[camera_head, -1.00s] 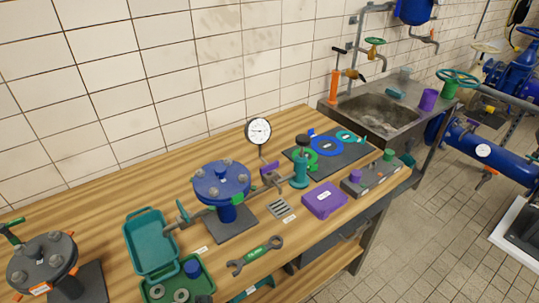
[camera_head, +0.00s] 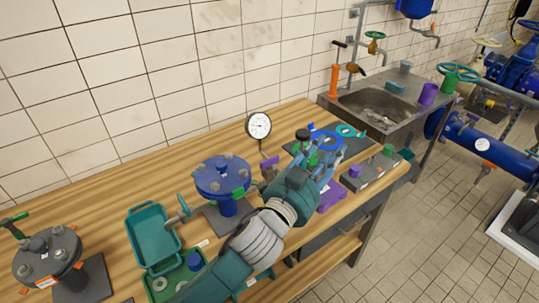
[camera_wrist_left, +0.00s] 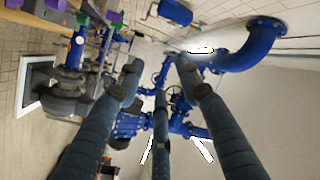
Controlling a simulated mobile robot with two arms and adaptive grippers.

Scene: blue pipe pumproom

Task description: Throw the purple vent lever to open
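The purple vent lever (camera_head: 270,163) is a small piece on the pipework below the pressure gauge (camera_head: 258,125), right of the blue flanged vessel (camera_head: 222,178) on the wooden bench. Its exact angle is too small to tell. My left gripper (camera_head: 326,150) reaches in from the lower left, over the bench to the right of the lever and apart from it. In the left wrist view its fingers (camera_wrist_left: 158,75) are spread, with nothing between them. The arm hides the wrench and part of the purple box (camera_head: 330,196). My right gripper is not in view.
A teal tray (camera_head: 155,240) and a green parts tray (camera_head: 172,284) lie at the left. A grey block (camera_head: 372,170) with coloured knobs is at the right, before the sink (camera_head: 375,102).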

